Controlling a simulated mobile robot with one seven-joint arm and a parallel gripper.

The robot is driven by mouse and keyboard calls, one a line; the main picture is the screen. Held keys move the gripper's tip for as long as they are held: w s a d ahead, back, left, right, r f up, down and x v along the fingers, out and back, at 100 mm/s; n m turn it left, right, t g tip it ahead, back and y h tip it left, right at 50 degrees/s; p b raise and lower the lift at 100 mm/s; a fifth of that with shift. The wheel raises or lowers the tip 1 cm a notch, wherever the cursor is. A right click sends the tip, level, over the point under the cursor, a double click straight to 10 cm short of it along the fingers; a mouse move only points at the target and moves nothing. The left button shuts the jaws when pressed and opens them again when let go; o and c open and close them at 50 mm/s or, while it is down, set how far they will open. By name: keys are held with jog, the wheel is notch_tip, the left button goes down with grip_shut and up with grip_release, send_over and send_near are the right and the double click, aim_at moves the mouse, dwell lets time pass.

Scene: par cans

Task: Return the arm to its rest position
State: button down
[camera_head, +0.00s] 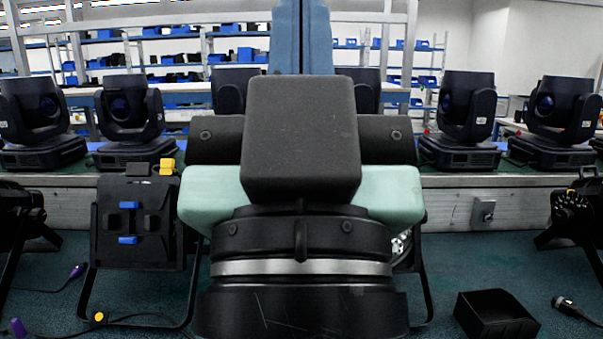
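My own arm fills the middle of the head view, close to the camera. A dark block, pale green side parts and a black round joint with a silver band show. The arm appears folded in front of my body. My gripper's fingers do not show, so I cannot see whether it is open or holding anything.
A black par can (138,225) stands on the floor at left. Others show at the left edge (14,215) and right edge (574,212). An open black box (495,314) and a cable connector (567,304) lie front right. Moving-head lights (125,112) line the bench behind.

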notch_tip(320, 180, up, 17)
jog(key=p, duration=1.4)
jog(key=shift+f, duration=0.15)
